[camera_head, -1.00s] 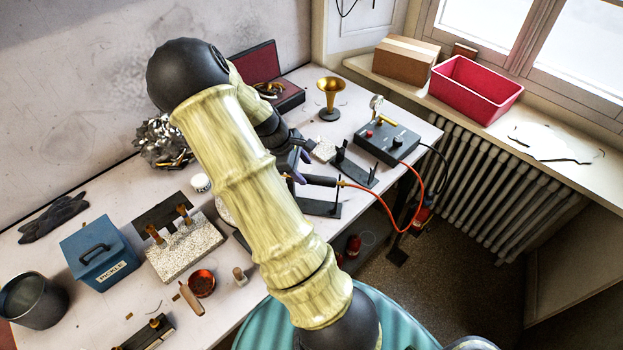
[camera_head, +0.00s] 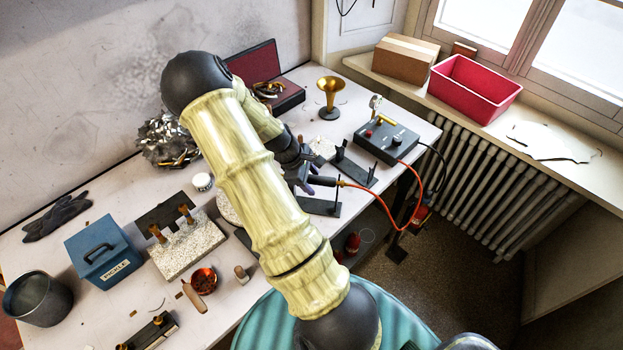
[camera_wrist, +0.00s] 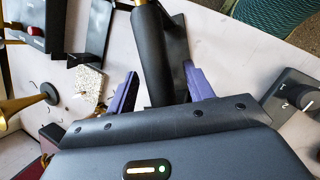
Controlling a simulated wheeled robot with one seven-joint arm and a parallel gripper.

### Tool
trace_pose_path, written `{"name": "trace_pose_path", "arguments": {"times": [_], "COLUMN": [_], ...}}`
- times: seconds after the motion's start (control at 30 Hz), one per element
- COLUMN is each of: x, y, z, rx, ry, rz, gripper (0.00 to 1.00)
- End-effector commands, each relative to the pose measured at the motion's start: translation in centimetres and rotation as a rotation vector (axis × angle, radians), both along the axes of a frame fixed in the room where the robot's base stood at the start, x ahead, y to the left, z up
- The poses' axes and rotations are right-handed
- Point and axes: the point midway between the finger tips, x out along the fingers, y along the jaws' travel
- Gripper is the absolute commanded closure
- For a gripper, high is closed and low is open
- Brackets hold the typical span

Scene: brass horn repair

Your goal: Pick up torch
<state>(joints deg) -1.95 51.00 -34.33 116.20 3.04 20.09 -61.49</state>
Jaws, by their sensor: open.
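The torch (camera_head: 325,181) has a dark handle and a red-orange hose at its right end; it lies across a black stand near the table's front edge. In the wrist view the torch (camera_wrist: 152,58) is a thick black cylinder with a brass part at the top edge. My gripper (camera_wrist: 161,80) is open, with one purple finger on each side of the handle and visible gaps between. In the head view my gripper (camera_head: 307,180) is at the torch's left end and partly hides it.
A black control box (camera_head: 387,140) with a gauge stands to the right, and a second black stand (camera_head: 352,168) is behind the torch. A brass horn bell (camera_head: 330,92) stands farther back. The red-orange hose (camera_head: 390,218) hangs over the table edge.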

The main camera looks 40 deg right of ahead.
Motion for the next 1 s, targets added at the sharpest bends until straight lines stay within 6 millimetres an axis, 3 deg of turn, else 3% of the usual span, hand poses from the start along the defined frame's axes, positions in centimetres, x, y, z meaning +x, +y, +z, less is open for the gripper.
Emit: {"name": "trace_pose_path", "arguments": {"times": [0.13, 0.37, 0.73, 1.0], "x": [0.0, 0.0, 0.1, 0.2], "y": [0.0, 0.0, 0.0, 0.0], "z": [0.0, 0.0, 0.5, 3.9], "rx": [0.0, 0.0, 0.0, -0.001], "ry": [0.0, 0.0, -0.002, -0.007], "rz": [0.0, 0.0, 0.0, 0.001], "gripper": [0.52, 0.96, 0.96, 0.96]}}
